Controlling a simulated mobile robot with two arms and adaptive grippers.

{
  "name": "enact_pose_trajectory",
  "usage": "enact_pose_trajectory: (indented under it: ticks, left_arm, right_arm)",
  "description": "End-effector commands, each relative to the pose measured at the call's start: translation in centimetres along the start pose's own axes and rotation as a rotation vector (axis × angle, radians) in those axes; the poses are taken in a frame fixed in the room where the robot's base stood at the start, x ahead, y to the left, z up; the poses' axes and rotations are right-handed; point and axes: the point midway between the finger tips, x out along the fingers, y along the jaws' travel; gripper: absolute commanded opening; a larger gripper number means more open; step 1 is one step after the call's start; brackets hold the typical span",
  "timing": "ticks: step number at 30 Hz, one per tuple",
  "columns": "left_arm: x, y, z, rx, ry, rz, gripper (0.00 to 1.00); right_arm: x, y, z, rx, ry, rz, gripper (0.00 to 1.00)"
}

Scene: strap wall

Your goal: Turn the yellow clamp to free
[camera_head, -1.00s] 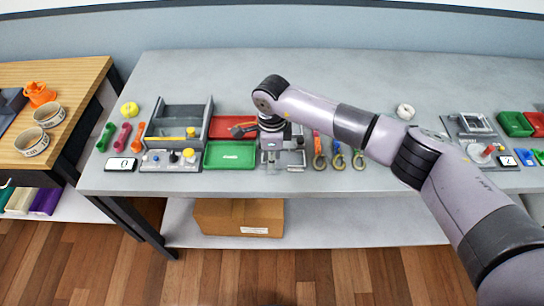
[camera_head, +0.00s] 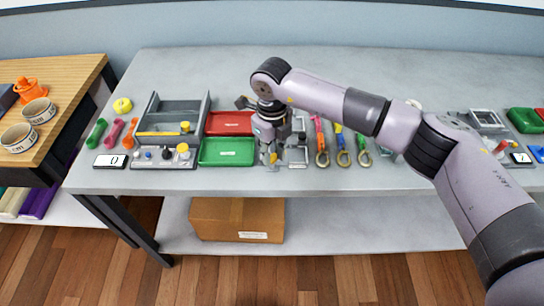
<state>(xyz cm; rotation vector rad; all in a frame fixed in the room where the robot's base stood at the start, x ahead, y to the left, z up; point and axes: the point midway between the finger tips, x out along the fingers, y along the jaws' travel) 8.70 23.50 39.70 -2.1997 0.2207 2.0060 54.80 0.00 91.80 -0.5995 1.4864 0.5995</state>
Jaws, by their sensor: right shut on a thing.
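My right gripper (camera_head: 270,155) points down over the grey metal fixture (camera_head: 298,155) near the front edge of the bench. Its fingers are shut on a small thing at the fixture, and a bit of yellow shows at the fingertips. This appears to be the yellow clamp, but the fingers hide most of it, so its angle cannot be told. My left gripper is out of view.
A green tray (camera_head: 227,152) and a red tray (camera_head: 230,123) lie just left of the gripper. Orange, blue and green straps with rings (camera_head: 342,158) lie to its right. A grey open box (camera_head: 180,108) and a knob panel (camera_head: 163,158) stand further left.

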Motion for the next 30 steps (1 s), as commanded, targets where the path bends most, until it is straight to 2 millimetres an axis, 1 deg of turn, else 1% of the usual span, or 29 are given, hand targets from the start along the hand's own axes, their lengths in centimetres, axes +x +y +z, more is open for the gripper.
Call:
enact_pose_trajectory:
  ticks: [1,3,18,24,30]
  left_arm:
    - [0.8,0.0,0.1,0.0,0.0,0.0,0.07]
    - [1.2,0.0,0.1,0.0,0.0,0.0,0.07]
    - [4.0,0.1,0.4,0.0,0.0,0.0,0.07]
    - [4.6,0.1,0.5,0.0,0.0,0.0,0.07]
    - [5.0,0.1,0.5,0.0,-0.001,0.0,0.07]
  right_arm:
    - [0.3,-0.1,0.0,0.044,-0.001,-0.001,0.0]
    - [0.3,-0.1,0.0,0.111,-0.001,-0.001,0.0]
    - [0.2,-0.1,0.0,0.555,0.0,-0.002,0.0]
    - [0.1,-0.1,0.0,0.676,0.001,-0.001,0.0]
    - [0.1,0.0,0.0,0.75,0.001,0.0,0.0]
